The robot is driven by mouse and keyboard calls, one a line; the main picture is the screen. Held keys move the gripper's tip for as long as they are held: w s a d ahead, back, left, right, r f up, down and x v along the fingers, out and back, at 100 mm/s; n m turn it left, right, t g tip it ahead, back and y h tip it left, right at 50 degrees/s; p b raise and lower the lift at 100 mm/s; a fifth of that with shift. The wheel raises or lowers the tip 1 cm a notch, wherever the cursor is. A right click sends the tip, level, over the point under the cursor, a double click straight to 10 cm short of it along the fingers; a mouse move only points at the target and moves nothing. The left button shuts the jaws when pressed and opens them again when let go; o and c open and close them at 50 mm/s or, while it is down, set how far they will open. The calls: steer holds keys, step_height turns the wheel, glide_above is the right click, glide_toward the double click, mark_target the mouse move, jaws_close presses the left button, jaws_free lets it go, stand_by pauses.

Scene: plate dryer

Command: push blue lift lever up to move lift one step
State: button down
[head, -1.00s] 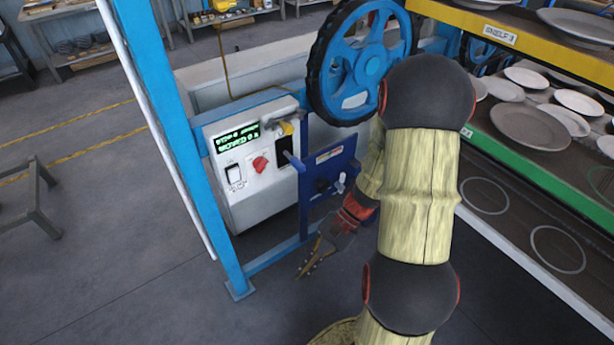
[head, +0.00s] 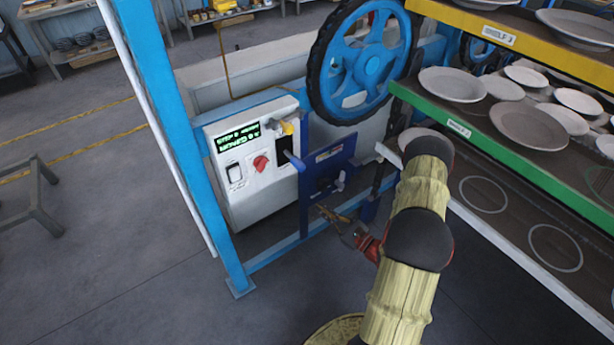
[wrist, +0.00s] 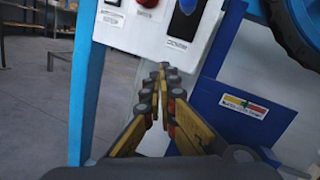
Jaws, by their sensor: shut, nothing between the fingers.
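The blue lift lever (head: 296,162) sticks out of a dark slot on the white control box (head: 235,195). In the wrist view the blue lever (wrist: 187,6) shows at the top edge, only partly in frame, above the slot's label. My gripper (head: 322,210) is below and right of the lever in the head view, apart from it, in front of the blue panel's lower part. In the wrist view my gripper (wrist: 166,70) has its fingertips together and empty, pointing at the lower edge of the white box (wrist: 140,50).
A red knob (head: 260,163) and a black switch (head: 235,173) sit left of the lever. A blue handwheel (head: 372,57) is above. A blue panel (head: 325,170) with small handles is to the right. A plate rack (head: 500,155) stands at the right. A blue post (head: 180,150) is at left.

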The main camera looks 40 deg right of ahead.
mark_target(293, 160)
steer(key=d, duration=0.1)
steer(key=d+r+h, duration=0.1)
steer(key=d+r+t+h, duration=0.1)
steer(key=shift+w+d+r, duration=0.2)
steer(key=shift+d+r, duration=0.05)
steer(key=shift+d, duration=0.05)
steer(key=shift+w, duration=0.15)
steer(key=w+a+r+b, duration=0.2)
steer(key=w+r, duration=0.3)
steer(key=w, duration=0.4)
steer(key=shift+w+a+r, duration=0.25)
steer(key=shift+a+r, duration=0.05)
steer(key=shift+a, duration=0.2)
